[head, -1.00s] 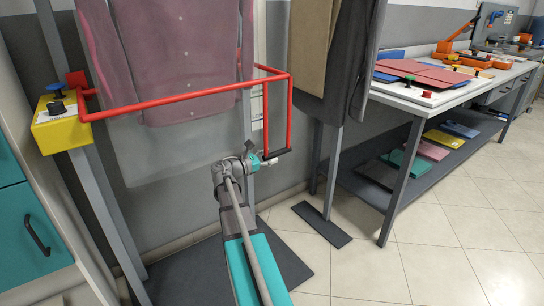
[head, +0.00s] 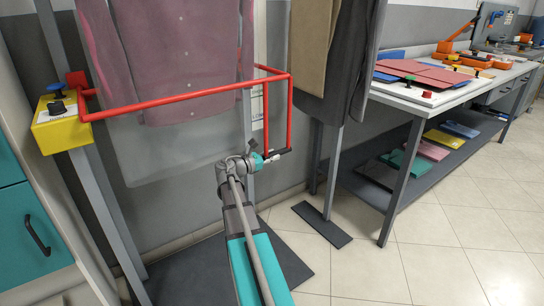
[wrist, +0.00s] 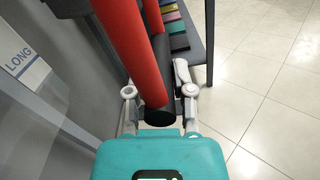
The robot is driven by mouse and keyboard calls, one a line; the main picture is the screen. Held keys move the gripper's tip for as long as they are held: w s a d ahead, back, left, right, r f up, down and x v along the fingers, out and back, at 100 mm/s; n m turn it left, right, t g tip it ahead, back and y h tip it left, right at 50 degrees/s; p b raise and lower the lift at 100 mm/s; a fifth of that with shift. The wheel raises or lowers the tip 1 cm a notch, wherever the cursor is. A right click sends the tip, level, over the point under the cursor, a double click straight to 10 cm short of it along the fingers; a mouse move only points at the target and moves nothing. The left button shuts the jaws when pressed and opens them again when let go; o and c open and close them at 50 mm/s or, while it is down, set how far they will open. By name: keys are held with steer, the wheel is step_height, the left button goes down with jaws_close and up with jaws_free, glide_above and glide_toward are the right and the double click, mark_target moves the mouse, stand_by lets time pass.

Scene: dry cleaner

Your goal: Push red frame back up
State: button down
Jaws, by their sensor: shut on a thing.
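The red frame (head: 190,98) is a bent tube that reaches out from an upright post and crosses in front of hanging garments. Its outer end drops down to a black grip (head: 279,154) at the bottom. My gripper (head: 264,159) is at that lower end. In the wrist view, the red tube (wrist: 148,50) and its dark end lie between the fingers of my gripper (wrist: 160,100), which is shut on the frame. The exact contact is partly hidden by the gripper.
A yellow control box (head: 60,124) with blue and black knobs sits left. A white-topped workbench (head: 430,103) with a low shelf stands right. The tiled floor (head: 400,255) in front is clear.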

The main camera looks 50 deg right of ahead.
steer(key=shift+r, duration=0.1)
step_height(320, 180, up, 71)
steer(key=p, duration=7.1)
steer(key=shift+w+r, duration=0.15)
steer(key=shift+c, duration=2.4)
jaws_free()
steer(key=shift+a, duration=0.15)
steer(key=v, duration=1.1)
steer(key=shift+a, duration=0.35)
